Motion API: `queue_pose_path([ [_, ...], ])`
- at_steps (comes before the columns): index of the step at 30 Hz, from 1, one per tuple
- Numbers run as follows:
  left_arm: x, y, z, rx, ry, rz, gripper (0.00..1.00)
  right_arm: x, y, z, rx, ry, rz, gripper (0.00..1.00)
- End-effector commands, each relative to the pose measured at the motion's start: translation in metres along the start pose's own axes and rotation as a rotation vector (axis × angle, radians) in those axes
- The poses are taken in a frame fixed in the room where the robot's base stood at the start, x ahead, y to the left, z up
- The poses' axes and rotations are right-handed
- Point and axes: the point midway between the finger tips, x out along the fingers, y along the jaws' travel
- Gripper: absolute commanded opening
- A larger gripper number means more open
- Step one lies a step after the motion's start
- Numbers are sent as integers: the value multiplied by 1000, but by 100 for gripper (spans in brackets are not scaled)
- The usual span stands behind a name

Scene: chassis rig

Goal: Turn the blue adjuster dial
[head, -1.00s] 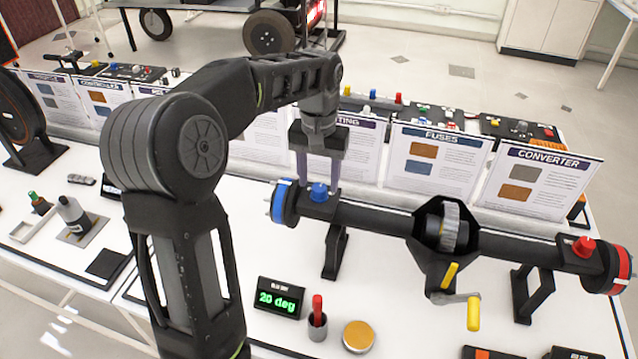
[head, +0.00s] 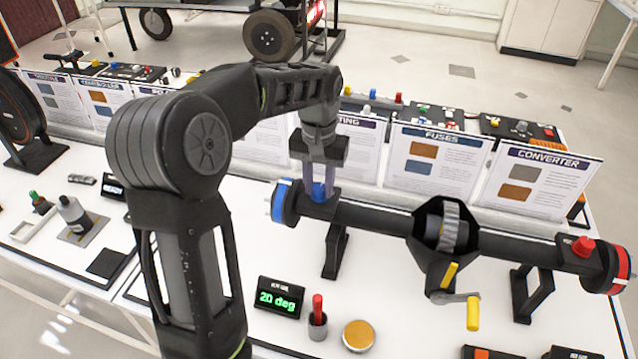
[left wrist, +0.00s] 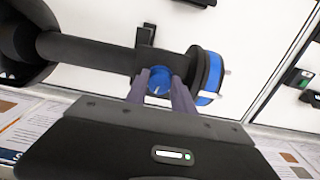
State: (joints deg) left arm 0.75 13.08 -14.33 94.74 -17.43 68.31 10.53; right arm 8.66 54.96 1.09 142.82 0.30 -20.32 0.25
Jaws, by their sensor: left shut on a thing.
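The blue adjuster dial (head: 318,192) sits on top of the black axle tube (head: 372,215), near its left end beside the blue-rimmed hub (head: 283,202). My left gripper (head: 319,190) comes down from above with its two fingers on either side of the dial, shut on it. In the left wrist view the blue dial (left wrist: 160,80) shows between the fingertips, with the blue-ringed hub (left wrist: 210,75) to its right. A small display (head: 279,298) in front reads 20 deg. My right gripper is not in view.
A red dial (head: 583,246) sits near the axle's right end, by the red-rimmed hub. A yellow-handled crank (head: 472,312) hangs at the middle. Sign boards (head: 435,163) stand behind the axle. A cup with a red tool (head: 317,322) and an orange-topped disc (head: 358,335) stand in front.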

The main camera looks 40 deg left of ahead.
Motion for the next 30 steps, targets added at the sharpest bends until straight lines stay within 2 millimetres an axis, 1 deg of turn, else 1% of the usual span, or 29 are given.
queue_pose_path([
  [1,0,0,0,0,0,0,6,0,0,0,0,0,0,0],
  [3,0,0,0,0,0,0,0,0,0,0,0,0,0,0],
  [17,-1,0,0,-29,0,0,0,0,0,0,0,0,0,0],
  [23,-1,0,0,-107,0,0,0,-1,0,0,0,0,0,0],
  [30,-1,1,0,-276,1,0,0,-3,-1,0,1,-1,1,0],
])
